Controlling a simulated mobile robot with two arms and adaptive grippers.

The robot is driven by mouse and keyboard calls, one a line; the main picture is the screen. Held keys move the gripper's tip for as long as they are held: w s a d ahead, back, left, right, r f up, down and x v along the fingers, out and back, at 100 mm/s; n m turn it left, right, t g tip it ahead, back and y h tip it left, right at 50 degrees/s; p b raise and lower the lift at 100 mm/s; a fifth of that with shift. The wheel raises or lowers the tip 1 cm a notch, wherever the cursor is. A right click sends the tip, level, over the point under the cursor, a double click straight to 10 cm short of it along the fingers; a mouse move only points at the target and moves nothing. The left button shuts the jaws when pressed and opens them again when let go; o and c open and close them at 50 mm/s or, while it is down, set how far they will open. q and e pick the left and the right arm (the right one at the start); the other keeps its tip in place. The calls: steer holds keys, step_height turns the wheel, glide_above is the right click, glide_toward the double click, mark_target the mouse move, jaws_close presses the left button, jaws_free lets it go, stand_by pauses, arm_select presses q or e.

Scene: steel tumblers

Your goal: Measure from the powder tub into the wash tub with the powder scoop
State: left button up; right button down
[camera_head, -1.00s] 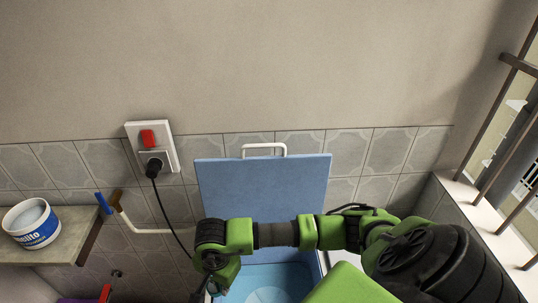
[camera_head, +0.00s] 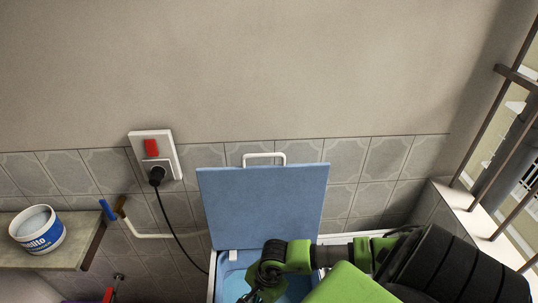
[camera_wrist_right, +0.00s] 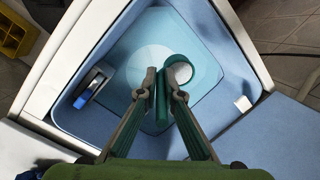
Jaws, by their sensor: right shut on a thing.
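The powder tub (camera_head: 38,231), white with a blue label, stands open on the shelf at the left of the head view. The wash tub has its blue lid (camera_head: 262,205) raised against the wall; its blue inside and pale rim (camera_wrist_right: 66,62) show in the right wrist view. My right gripper (camera_wrist_right: 166,94) is shut on the handle of the green powder scoop (camera_wrist_right: 162,108), over the wash tub's inside. The scoop's round cup is beyond the fingertips, with white powder (camera_wrist_right: 180,73) visible in it. In the head view my right arm hides the scoop. My left gripper is out of view.
The stone shelf (camera_head: 70,253) is at the left. A wall socket (camera_head: 155,158) with a black plug and hanging cable is left of the lid, near a pipe and blue-handled tap (camera_head: 107,209). A barred window (camera_head: 505,150) is on the right.

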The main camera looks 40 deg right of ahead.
steer(key=s+d+t+y+b, duration=0.25)
steer(key=d+y+b, duration=0.95)
steer(key=b, duration=1)
step_height(320, 180, up, 15)
steer(key=m+t+y, duration=0.1)
steer(key=t+y, duration=0.1)
steer(key=y, duration=0.7)
steer(key=shift+w+a+f+m+t, duration=0.2)
steer(key=shift+w+a+m+t, duration=0.15)
steer(key=shift+a, duration=0.1)
stand_by(1.5)
steer(key=shift+f+b, duration=0.1)
steer(key=shift+b, duration=0.2)
stand_by(1.1)
